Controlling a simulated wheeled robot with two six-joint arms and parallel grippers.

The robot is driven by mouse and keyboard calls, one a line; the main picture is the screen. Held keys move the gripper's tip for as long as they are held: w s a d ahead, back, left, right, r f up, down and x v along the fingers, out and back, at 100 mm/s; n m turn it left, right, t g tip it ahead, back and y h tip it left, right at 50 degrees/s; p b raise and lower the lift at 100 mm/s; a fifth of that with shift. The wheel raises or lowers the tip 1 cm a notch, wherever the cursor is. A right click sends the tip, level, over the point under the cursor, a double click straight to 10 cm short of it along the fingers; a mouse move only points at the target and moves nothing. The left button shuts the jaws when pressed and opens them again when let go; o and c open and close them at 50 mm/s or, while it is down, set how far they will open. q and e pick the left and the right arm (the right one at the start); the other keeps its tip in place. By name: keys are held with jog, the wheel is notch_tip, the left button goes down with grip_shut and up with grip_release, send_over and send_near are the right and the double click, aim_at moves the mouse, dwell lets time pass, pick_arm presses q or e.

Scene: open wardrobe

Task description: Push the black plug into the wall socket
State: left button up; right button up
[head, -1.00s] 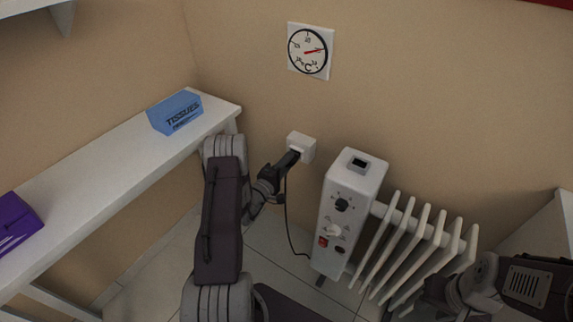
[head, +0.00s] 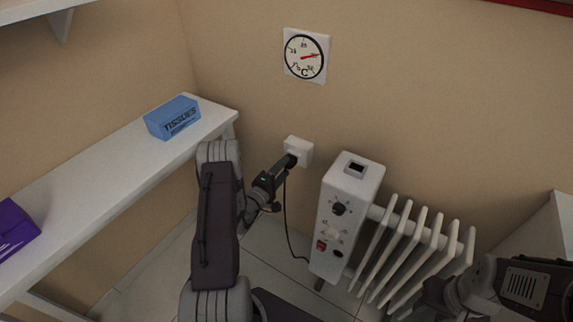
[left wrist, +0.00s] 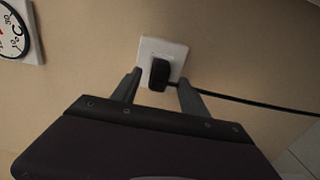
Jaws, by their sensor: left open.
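The white wall socket (head: 299,150) is on the beige wall, left of the heater. The black plug (head: 291,160) sits at the socket's face, with its cable hanging down toward the heater. In the left wrist view the plug (left wrist: 159,74) covers the lower middle of the socket plate (left wrist: 170,52); whether it is fully seated I cannot tell. My left gripper (head: 282,168) is just in front of the plug. In the left wrist view its open fingers (left wrist: 160,92) stand apart on either side of the plug. My right gripper (head: 428,296) is at the lower right by the heater; its jaws are unclear.
A white heater (head: 345,215) with fins stands right of the socket. A white shelf (head: 90,185) on the left holds a blue tissue box (head: 173,118) and a purple box (head: 14,228). A thermometer (head: 305,55) hangs above the socket. The black cable (head: 287,220) runs to the heater.

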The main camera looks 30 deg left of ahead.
pick_arm(q)
jog(key=s+p, duration=0.1)
jog(key=s, duration=0.5)
jog(key=shift+s+a, duration=0.3)
